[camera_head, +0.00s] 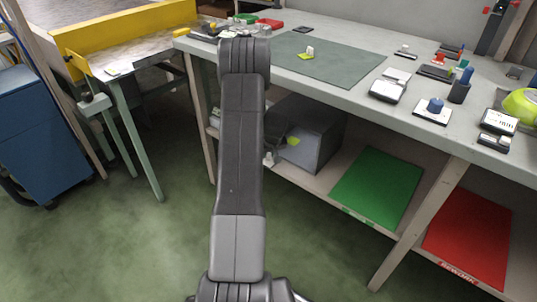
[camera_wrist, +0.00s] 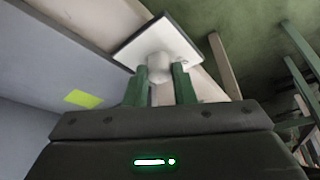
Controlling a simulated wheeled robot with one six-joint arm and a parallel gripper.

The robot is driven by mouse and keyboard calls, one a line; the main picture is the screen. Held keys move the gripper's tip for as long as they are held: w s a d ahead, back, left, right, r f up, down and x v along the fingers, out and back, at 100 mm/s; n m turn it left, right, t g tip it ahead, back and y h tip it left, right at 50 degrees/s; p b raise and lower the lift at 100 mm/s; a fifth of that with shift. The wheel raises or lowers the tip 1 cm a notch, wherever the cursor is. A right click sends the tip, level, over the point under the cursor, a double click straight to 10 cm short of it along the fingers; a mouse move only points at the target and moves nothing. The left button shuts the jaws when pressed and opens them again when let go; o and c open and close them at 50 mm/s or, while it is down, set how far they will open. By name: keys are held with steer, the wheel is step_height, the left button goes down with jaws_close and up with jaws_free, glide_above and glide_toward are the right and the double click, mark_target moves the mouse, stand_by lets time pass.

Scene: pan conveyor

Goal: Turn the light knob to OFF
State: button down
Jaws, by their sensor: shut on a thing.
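The light knob (camera_wrist: 159,67) is a small pale knob on a square white plate (camera_wrist: 172,42) with a dark edge, in the wrist view. My gripper (camera_wrist: 163,72) has its two green fingers shut on the knob, one on each side. No markings or pointer can be read on the plate, so I cannot tell which way the knob is set. In the head view my arm hides most of this area; a small white part (camera_head: 270,158) shows just right of the arm, below the bench.
A grey box (camera_head: 318,135) with a yellow-green label stands on the lower shelf close to my gripper. Green (camera_head: 376,187) and red (camera_head: 469,236) mats lie further right. The workbench top (camera_head: 330,28) holds small parts above. A yellow-sided table (camera_head: 120,40) and blue cabinet (camera_head: 38,135) stand left.

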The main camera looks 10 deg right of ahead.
steer(key=n+b, duration=0.1)
steer(key=n+y+b, duration=0.1)
steer(key=b, duration=0.1)
steer(key=shift+w+d+f, duration=0.1)
steer(key=shift+d+f, duration=0.05)
steer(key=shift+f, duration=0.1)
steer(key=shift+r+n+g+y+b, duration=0.15)
steer(key=shift+n+g+y+b, duration=0.2)
steer(key=shift+n+b, duration=0.65)
steer(key=shift+r+n+g+y+b, duration=0.15)
steer(key=shift+n+y+b, duration=0.35)
steer(key=shift+n, duration=0.9)
steer(key=c, duration=1.2)
jaws_free()
